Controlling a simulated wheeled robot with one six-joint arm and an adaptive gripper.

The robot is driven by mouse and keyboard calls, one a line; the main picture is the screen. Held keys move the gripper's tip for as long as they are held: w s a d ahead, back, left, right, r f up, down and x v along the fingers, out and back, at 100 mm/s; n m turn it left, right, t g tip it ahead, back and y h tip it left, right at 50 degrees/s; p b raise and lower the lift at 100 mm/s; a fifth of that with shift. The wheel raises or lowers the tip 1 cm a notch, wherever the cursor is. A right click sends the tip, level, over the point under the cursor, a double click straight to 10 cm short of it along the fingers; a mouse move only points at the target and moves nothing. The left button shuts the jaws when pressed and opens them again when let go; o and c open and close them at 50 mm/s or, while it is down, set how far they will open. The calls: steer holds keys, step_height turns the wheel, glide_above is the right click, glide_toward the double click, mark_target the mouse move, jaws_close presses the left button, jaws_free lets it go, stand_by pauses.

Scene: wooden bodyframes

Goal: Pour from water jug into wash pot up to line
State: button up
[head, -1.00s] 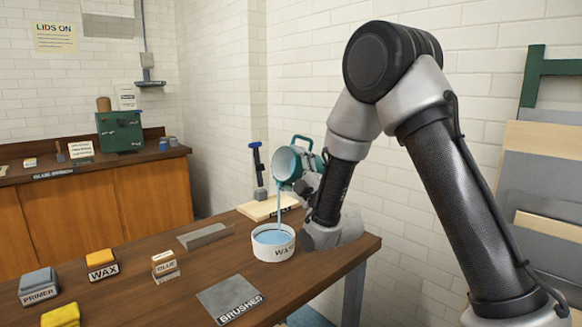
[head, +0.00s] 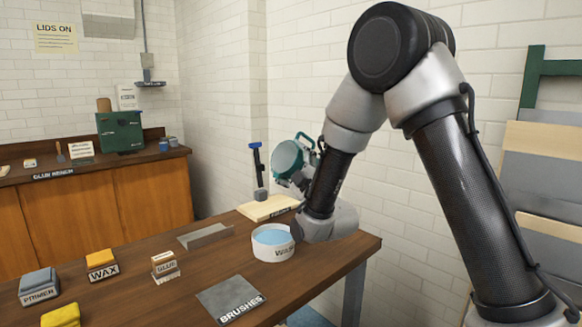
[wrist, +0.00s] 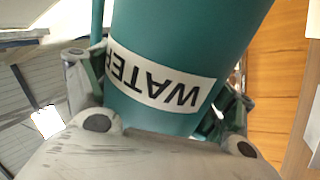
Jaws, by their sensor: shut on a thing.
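The teal water jug (head: 287,158) is held in the air above and slightly right of the wash pot, tilted, with its round mouth facing left toward the camera. No stream comes from it. My gripper (head: 303,181) is shut around the jug's body; in the wrist view its fingers lie on both sides of the jug (wrist: 190,35), whose white label reads WATER upside down. The white wash pot (head: 272,253) stands upright on the table and holds blue water. My wrist covers its right edge and part of its label. I cannot make out a fill line.
A wooden board (head: 265,209) and a blue-topped upright tool (head: 256,165) stand behind the pot. A grey metal piece (head: 204,236), GLUE block (head: 165,266) and BRUSHES plate (head: 230,298) lie left and in front. WAX (head: 100,264) and PRIMER (head: 38,285) blocks are farther left.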

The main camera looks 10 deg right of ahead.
mark_target(290, 142)
steer(key=m, duration=0.1)
steer(key=r+m+h, duration=0.1)
steer(key=shift+m, duration=0.3)
step_height(290, 142, up, 4)
steer(key=m+g+h, duration=0.1)
steer(key=m+h, duration=0.1)
steer(key=m, duration=0.2)
steer(key=m+g+h, duration=0.1)
steer(key=m, duration=0.4)
steer(key=shift+h, duration=0.4)
steer(key=shift+r+m+g, duration=0.35)
steer(key=shift+m+g, duration=0.15)
steer(key=shift+m, duration=0.6)
steer(key=shift+f, duration=0.1)
